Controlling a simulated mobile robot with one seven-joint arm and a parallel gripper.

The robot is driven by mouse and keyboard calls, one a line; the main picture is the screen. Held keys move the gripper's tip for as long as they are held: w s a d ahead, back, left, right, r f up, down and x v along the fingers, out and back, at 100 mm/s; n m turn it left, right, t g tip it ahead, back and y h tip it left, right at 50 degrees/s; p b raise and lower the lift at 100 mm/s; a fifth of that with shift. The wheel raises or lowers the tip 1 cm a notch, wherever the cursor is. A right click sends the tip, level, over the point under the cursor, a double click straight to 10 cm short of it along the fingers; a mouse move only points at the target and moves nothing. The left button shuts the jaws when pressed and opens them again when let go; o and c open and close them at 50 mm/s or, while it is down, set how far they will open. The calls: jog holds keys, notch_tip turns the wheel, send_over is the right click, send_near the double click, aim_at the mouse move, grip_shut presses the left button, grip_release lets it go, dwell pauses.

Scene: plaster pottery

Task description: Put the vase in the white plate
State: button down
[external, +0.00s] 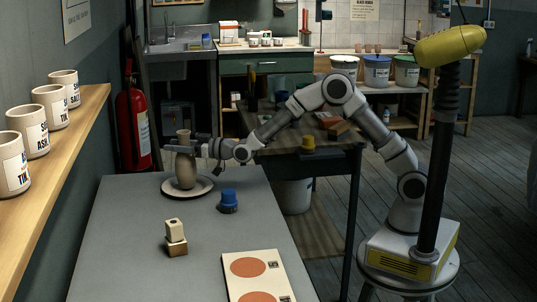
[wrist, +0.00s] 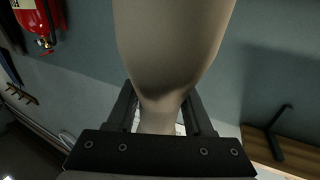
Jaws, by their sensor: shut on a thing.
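The vase (external: 186,170) is a beige, upright vessel with a narrow neck. In the external view its base appears within the white plate (external: 207,188), at the far end of the grey table. I cannot tell whether its base touches the plate or hovers just above it. My gripper (external: 183,146) reaches in from the right and is shut on the vase's neck. In the wrist view the vase (wrist: 174,45) fills the middle, with its narrow part between the two dark fingers of my gripper (wrist: 160,112).
On the grey table (external: 130,235) are a blue-topped item (external: 229,201), a small stack of blocks (external: 175,237) and a board with orange discs (external: 258,278). A wall shelf (external: 60,150) with several mugs stands left. The table's middle is mostly clear.

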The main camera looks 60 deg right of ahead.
jog(key=shift+f, duration=0.45)
jog(key=shift+c, duration=1.5)
grip_release()
